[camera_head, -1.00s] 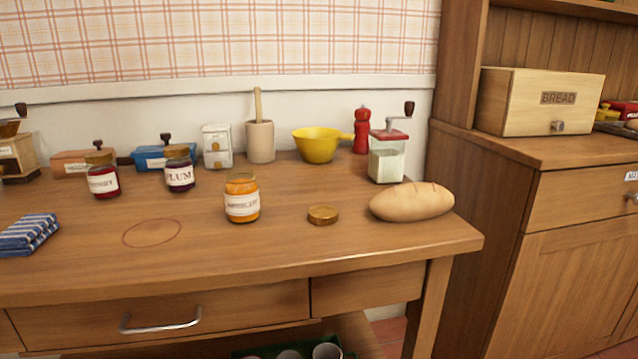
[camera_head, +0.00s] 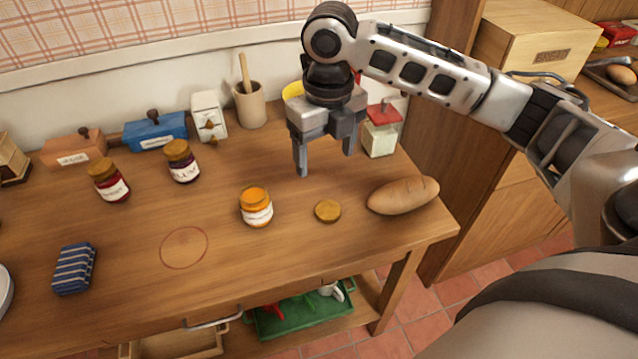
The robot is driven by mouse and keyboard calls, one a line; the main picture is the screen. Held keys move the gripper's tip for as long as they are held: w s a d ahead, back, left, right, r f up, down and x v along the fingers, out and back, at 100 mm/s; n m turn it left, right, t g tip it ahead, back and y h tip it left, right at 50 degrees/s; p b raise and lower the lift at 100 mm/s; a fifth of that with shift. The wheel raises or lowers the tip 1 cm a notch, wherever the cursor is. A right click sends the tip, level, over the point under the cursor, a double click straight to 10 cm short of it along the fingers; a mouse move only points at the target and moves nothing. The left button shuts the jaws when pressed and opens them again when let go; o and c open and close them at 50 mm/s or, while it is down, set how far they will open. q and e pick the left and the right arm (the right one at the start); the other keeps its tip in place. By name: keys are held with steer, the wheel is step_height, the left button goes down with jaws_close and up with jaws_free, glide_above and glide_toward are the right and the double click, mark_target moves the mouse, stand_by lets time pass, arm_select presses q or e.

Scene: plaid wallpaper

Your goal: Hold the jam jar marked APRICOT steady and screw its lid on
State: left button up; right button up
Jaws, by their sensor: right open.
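The apricot jam jar (camera_head: 256,207) stands upright and open on the wooden table, orange jam showing at its top. Its white label faces forward. A round gold lid (camera_head: 327,211) lies flat on the table just right of the jar, apart from it. My right gripper (camera_head: 325,163) comes in from the right and hangs fingers down above the table, behind the lid and jar. Its two fingers are apart with nothing between them. My left gripper is not in view.
A bread loaf (camera_head: 403,195) lies right of the lid. Lidded red (camera_head: 109,181) and plum (camera_head: 182,161) jars stand to the left. A drawn circle (camera_head: 184,247) marks bare table near a folded striped cloth (camera_head: 75,268).

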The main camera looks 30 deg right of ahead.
steer(key=shift+w+d+r+n, duration=0.1)
steer(key=shift+d+r+n, duration=0.2)
steer(key=shift+d+r, duration=0.2)
glide_above(327, 208)
steer(key=f, duration=1)
steer(key=shift+s+a, duration=0.2)
steer(key=shift+s, duration=0.05)
steer(key=shift+f, duration=0.35)
steer(key=shift+w+d+f, duration=0.1)
steer(key=shift+w+f, duration=0.05)
steer(key=shift+f, duration=1.15)
steer(key=shift+w+d+f, duration=0.1)
steer(key=shift+f, duration=1.2)
steer(key=shift+c, duration=0.3)
